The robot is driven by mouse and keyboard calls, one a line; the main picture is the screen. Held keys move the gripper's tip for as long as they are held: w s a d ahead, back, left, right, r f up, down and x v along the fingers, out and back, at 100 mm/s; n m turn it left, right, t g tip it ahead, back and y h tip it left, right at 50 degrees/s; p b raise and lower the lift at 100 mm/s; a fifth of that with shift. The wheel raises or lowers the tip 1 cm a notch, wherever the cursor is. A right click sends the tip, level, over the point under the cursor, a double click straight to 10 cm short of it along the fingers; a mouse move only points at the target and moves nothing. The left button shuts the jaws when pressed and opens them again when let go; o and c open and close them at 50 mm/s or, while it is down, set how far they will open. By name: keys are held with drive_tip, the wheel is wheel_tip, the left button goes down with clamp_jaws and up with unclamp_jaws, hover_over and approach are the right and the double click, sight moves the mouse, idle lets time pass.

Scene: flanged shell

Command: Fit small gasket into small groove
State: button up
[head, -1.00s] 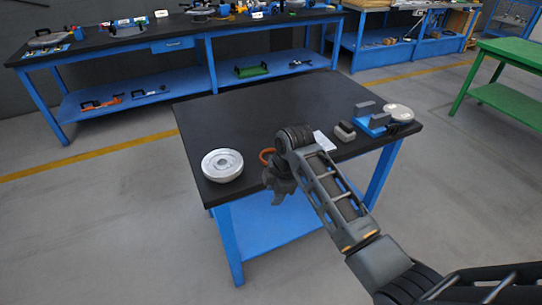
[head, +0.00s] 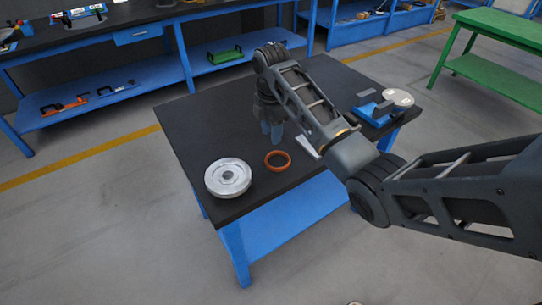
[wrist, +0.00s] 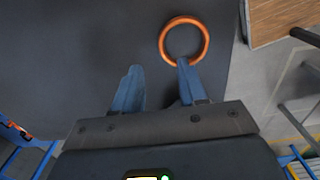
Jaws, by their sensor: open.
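The orange ring gasket (head: 277,169) lies flat on the black table, right of the silver flanged shell. My gripper (head: 271,128) points down over the table, beyond the gasket in the head view. In the wrist view my gripper (wrist: 158,68) has its two blue fingers apart with nothing between them. The right fingertip overlaps the gasket's near edge there; contact cannot be told. The shell's small groove cannot be made out clearly.
A blue fixture (head: 371,113) with grey blocks and a pale round disc (head: 398,97) stand at the table's right end. A white card (head: 307,147) lies partly behind my arm. The table's left rear is bare. A green bench (head: 497,75) stands at the right.

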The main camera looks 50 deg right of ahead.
sight(271, 152)
drive_tip(key=shift+f+p, duration=0.5)
drive_tip(key=shift+f, duration=3.05)
drive_tip(key=shift+s, duration=0.1)
clamp_jaws()
